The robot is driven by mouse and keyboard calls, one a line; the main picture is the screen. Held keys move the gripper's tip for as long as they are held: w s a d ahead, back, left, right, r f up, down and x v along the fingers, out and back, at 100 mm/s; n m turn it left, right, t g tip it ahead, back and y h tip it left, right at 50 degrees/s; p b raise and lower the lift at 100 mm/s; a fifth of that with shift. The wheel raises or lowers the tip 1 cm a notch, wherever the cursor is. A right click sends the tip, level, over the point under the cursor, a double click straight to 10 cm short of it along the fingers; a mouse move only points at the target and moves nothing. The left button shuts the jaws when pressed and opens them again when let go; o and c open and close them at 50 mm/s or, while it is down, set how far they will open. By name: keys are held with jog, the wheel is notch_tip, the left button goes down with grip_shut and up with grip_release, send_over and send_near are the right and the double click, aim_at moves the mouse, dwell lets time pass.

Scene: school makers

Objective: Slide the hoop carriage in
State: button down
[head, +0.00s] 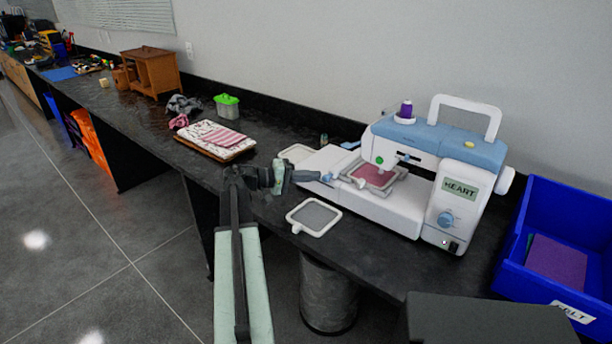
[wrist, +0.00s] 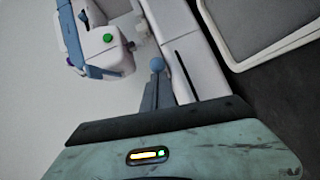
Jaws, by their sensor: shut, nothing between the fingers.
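The white and blue sewing machine (head: 470,155) stands on the dark bench, and its head also shows at the upper left of the wrist view (wrist: 105,55). A hoop (head: 373,177) with pink cloth lies under the machine's needle head. The carriage's light blue knob (head: 327,177) sticks out on the left of the hoop; it also shows in the wrist view (wrist: 157,64). My gripper (head: 316,176) is shut and empty, with its tips close to the knob. In the wrist view, the tips (wrist: 156,82) point at the knob; I cannot tell whether they touch it.
A spare hoop (head: 314,217) lies at the bench's front edge. A blue bin (head: 565,245) with purple felt stands at the right. A tray with folded cloth (head: 200,148) and a green-lidded box (head: 227,105) are to the left. A dark wastebasket (head: 328,295) stands under the bench.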

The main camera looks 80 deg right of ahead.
jog(key=shift+s, duration=0.1)
jog(key=shift+s+a, duration=0.35)
jog(key=shift+s, duration=0.2)
jog(key=shift+s+a, duration=0.3)
jog(key=shift+s, duration=0.2)
jog(key=shift+w+d, duration=0.1)
jog(key=w+d+p+v, duration=0.1)
jog(key=d+p+v, duration=0.1)
jog(key=v, duration=1)
jog(key=shift+w+r, duration=0.2)
jog(key=shift+w, duration=0.25)
jog(key=shift+d, duration=0.1)
